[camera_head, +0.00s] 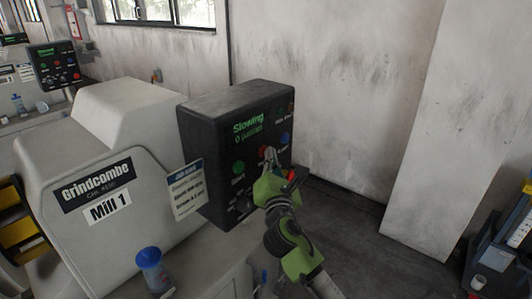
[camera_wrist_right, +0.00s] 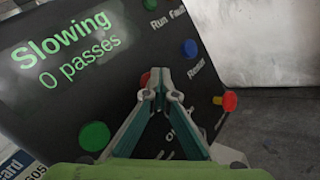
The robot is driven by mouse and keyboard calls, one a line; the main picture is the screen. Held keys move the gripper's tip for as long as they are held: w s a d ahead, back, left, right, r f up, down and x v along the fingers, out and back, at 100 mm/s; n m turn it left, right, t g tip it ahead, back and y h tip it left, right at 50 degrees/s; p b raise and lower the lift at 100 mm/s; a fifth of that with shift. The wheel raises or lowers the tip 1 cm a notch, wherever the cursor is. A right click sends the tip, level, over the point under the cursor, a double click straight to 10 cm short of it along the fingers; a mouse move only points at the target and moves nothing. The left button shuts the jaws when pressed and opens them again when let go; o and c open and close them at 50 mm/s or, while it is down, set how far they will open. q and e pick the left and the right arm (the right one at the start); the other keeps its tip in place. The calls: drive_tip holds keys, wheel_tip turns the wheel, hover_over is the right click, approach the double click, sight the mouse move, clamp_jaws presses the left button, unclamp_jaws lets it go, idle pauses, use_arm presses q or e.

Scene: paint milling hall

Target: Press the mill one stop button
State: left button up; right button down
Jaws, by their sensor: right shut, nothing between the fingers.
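The black control box (camera_head: 210,165) of Mill 1 stands beside the pale mill housing (camera_head: 130,125). Its screen reads "Slowing 0 passes" in green (camera_wrist_right: 65,62). A red button (camera_wrist_right: 145,79) is partly hidden behind the fingers of my right gripper (camera_wrist_right: 160,84). In the head view the shut, empty right gripper (camera_head: 269,157) is at the box front, over or right beside the red button (camera_head: 263,150). I cannot tell whether the fingertips touch it. My left gripper is out of view.
The panel also has a green button (camera_wrist_right: 94,136), a blue Reset button (camera_wrist_right: 190,48) and a red mushroom knob (camera_wrist_right: 229,101) to the right. A second machine's panel (camera_head: 55,63) is at far left.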

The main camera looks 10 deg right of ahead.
drive_tip(key=shift+s+d+p, duration=0.45)
drive_tip(key=shift+s+d, duration=0.05)
drive_tip(key=shift+s, duration=0.2)
drive_tip(key=s+d+p, duration=0.1)
drive_tip(key=s, duration=0.1)
drive_tip(key=s+d+p, duration=0.1)
drive_tip(key=s+d, duration=0.1)
idle(0.4)
idle(0.4)
